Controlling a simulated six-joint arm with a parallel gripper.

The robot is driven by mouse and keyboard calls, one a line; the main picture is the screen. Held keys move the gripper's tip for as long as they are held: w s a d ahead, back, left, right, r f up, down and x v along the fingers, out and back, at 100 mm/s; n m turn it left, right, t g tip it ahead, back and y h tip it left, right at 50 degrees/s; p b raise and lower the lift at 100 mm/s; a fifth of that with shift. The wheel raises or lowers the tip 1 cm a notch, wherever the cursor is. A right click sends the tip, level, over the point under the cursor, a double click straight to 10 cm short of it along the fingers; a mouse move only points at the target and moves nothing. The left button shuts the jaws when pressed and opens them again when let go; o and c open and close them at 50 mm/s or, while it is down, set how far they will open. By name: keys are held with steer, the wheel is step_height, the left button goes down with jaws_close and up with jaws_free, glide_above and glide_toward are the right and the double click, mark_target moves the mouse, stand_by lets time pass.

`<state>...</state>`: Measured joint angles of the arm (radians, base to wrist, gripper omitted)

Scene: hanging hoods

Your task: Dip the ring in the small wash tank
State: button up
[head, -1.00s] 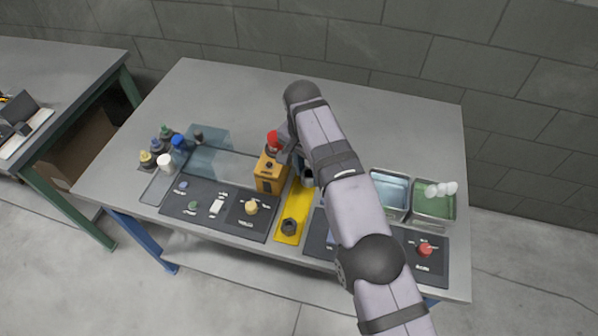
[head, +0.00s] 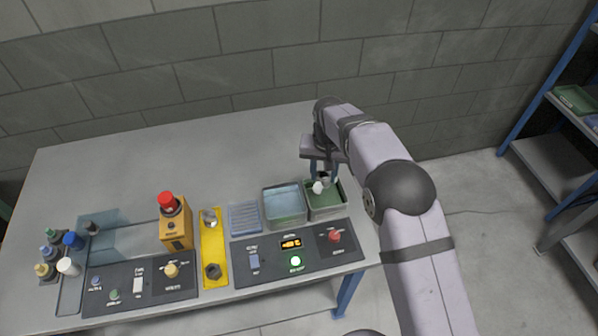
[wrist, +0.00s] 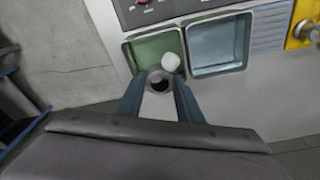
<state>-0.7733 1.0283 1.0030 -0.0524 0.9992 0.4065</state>
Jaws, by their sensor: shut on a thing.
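My gripper (head: 325,179) is at the back edge of the green-lined tank (head: 341,211), fingers pointing down. In the wrist view its two fingers (wrist: 160,92) close on a small grey ring (wrist: 159,76) with a dark hole. The ring overlaps the tank's back rim in that view; its height above it is hard to judge. The green tank (wrist: 134,49) is the narrower of two metal tanks; the wider blue one (head: 284,224) stands directly left of it in the head view. A white ball (wrist: 170,62) shows against the green tank beside the ring.
A black panel (head: 270,262) with a lit display and green light lies in front of the tanks. A blue ribbed tray (head: 244,218), yellow strip (head: 214,248), orange post with red button (head: 176,233) and several bottles (head: 73,240) are leftward. The table's back (head: 180,150) is clear.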

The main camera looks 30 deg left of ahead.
steer(key=shift+w+d, duration=0.25)
steer(key=shift+d, duration=0.15)
steer(key=shift+f, duration=0.15)
steer(key=shift+f+b, duration=3.4)
steer(key=shift+f, duration=1.8)
steer(key=shift+r, duration=0.25)
stand_by(2.0)
